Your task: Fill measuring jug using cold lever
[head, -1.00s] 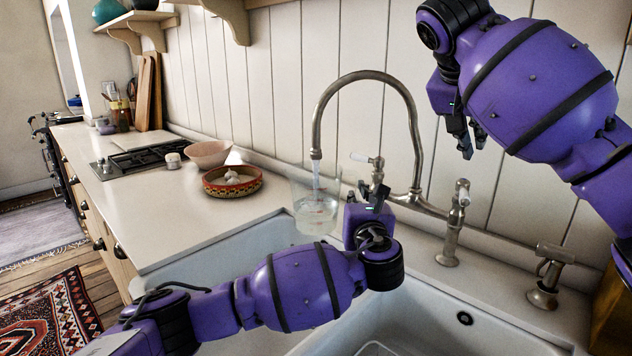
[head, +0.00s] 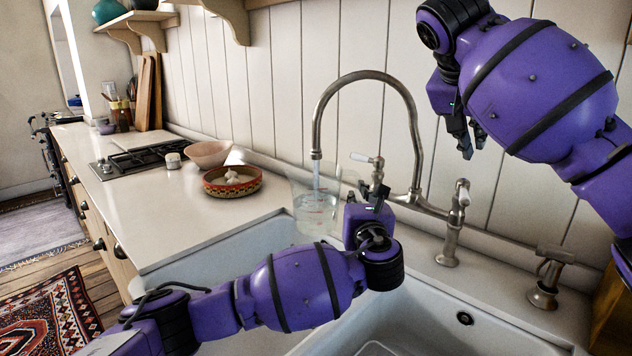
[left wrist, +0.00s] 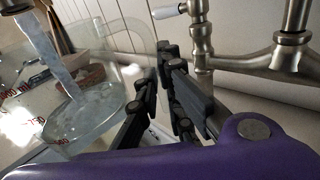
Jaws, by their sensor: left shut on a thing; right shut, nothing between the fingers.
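The clear measuring jug (head: 312,222) with red markings is under the spout of the metal tap (head: 317,130), above the sink. A stream of water falls from the spout into it, and water stands inside. My left gripper (head: 372,195) is shut on the jug's handle side; in the left wrist view its fingers (left wrist: 168,95) are at the handle of the jug (left wrist: 85,125). One white-handled lever (head: 362,158) lies sideways behind the jug; the other lever (head: 462,192) stands more upright, to the right. My right gripper (head: 468,148) is shut and empty, above and apart from the levers.
The white sink (head: 200,262) lies below the jug and my left arm. A patterned bowl (head: 232,182) with garlic and a pink bowl (head: 209,153) stand on the counter to the left. A side fitting (head: 543,290) stands right of the tap.

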